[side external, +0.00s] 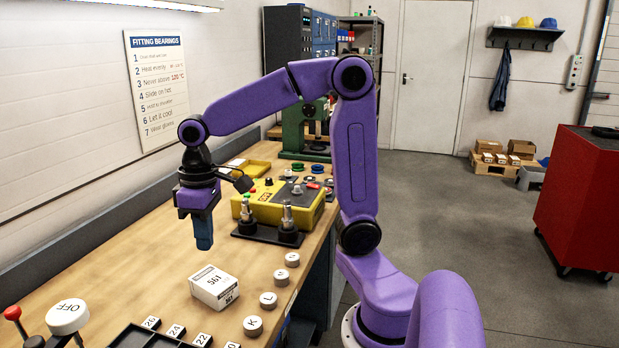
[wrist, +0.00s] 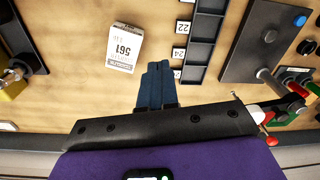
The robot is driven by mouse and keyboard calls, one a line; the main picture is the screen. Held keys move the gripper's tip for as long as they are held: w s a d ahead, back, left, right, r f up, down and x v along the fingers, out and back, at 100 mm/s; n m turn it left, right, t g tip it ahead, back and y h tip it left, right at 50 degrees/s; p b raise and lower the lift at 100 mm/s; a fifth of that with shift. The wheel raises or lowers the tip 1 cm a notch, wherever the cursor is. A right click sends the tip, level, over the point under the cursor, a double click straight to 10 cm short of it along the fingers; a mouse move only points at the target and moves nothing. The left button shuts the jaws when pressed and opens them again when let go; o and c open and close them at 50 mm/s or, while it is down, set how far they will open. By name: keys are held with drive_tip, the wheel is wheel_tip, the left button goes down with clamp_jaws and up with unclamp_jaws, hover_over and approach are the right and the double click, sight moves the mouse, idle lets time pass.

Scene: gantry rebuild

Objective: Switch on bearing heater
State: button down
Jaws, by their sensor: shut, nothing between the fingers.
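No part carries a readable bearing heater label, so I cannot tell which device it is. A yellow unit (side external: 265,208) with a dark sloped top, small knobs and coloured buttons stands on the bench; its corner shows in the wrist view (wrist: 12,88). A white round cap marked OFF (side external: 67,316) and a red-knobbed lever (side external: 12,313) stand at the near left. A dark panel with a blue button (wrist: 299,20) is at the right in the wrist view. My gripper (side external: 204,246) points down above the bench, left of the yellow unit. Its blue fingers (wrist: 158,66) are shut and empty.
A white box marked 561 (side external: 214,287) lies close to my gripper, also in the wrist view (wrist: 125,48). White lettered caps (side external: 268,300) line the bench's right edge. A black numbered tray (side external: 140,338) is at the front. Two dark posts (side external: 288,225) stand before the yellow unit.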

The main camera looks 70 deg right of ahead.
drive_tip(key=w+d+r+m, duration=0.2)
drive_tip(key=w+d+m, duration=0.4)
drive_tip(key=w+d, duration=0.5)
drive_tip(key=d+r+m, duration=0.2)
drive_tip(key=d+m, duration=0.4)
drive_tip(key=d, duration=1.3)
drive_tip(key=m+t, duration=0.1)
drive_tip(key=m, duration=0.8)
hover_over(309, 184)
drive_tip(key=s, duration=0.2)
drive_tip(key=shift+s+h, duration=0.15)
drive_tip(key=shift+h, duration=0.15)
drive_tip(key=shift+f, duration=0.1)
drive_tip(key=f, duration=0.4)
drive_tip(key=w+f, duration=0.1)
drive_tip(key=f, duration=0.4)
drive_tip(key=w+f, duration=0.1)
drive_tip(key=f, duration=0.3)
drive_tip(key=shift+a+f, duration=0.1)
drive_tip(key=shift+f, duration=0.3)
